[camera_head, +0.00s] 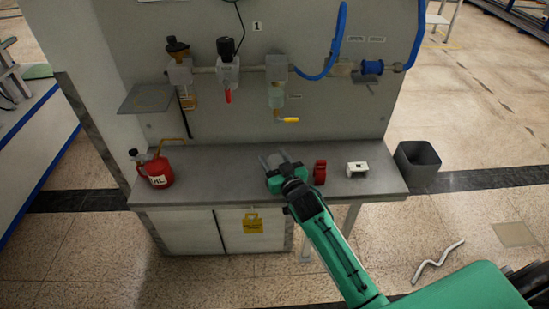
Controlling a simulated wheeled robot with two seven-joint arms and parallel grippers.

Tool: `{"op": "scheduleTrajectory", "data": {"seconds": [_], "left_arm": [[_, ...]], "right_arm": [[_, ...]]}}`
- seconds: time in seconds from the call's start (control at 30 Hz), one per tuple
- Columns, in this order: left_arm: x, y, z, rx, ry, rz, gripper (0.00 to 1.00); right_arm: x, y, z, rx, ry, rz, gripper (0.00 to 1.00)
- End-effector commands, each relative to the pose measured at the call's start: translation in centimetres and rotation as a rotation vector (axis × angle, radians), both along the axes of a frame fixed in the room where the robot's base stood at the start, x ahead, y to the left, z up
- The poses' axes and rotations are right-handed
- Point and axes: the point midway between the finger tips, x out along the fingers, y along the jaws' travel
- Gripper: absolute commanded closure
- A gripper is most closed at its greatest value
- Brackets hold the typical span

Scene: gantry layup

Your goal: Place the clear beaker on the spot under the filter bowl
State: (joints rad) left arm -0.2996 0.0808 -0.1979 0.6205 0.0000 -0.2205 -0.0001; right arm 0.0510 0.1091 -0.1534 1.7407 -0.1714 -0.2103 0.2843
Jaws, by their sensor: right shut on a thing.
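My right gripper (275,161) reaches over the bench top from the lower right. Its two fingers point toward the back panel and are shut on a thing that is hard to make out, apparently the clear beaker. On the panel above, a filter unit with a pale bowl (276,97) hangs over the bench, with a yellow-handled drain valve (289,120) below it. The gripper is below this bowl, near the bench surface. No marked spot can be made out there; the gripper may hide it. My left gripper is not in view.
The grey bench (225,170) holds a red oil can (158,171) at left, a red object (320,172) just right of the gripper, and a white block (357,169). A grey bin (418,162) stands at right. The bench between can and gripper is clear.

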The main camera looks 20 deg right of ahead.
Motion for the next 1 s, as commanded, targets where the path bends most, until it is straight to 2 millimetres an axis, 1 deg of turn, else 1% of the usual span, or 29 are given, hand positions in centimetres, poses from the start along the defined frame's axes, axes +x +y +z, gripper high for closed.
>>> {"op": "scheduleTrajectory", "data": {"seconds": [0.23, 0.27, 0.33, 0.37, 0.6, 0.7, 0.77, 0.87, 1.0], "left_arm": [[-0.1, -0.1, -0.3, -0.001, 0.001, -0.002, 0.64], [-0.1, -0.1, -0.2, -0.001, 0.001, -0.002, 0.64], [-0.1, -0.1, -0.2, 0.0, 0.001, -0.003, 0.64], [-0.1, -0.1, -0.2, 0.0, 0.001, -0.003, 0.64], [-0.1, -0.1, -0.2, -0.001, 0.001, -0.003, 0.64], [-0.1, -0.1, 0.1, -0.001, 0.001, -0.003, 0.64], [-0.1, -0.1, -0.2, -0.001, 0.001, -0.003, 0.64], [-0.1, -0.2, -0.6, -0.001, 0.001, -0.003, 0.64], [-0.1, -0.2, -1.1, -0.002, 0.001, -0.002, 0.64]], "right_arm": [[0.0, 0.0, -0.4, -0.001, 0.001, 0.0, 0.76], [0.0, 0.0, -0.3, -0.001, 0.0, 0.0, 0.44], [0.0, 0.0, -0.3, -0.001, 0.001, 0.0, 0.31], [0.0, 0.0, -0.3, -0.001, 0.001, 0.0, 0.28], [0.0, 0.0, -0.3, -0.001, 0.0, 0.0, 0.28], [0.0, 0.0, 0.2, -0.001, 0.0, 0.0, 0.28], [-0.6, -0.1, -0.1, -0.001, 0.001, 0.0, 0.28], [-1.9, -0.2, -0.3, -0.001, 0.002, 0.0, 0.28], [-4.6, -0.5, -0.3, -0.002, 0.002, 0.0, 0.28]]}}
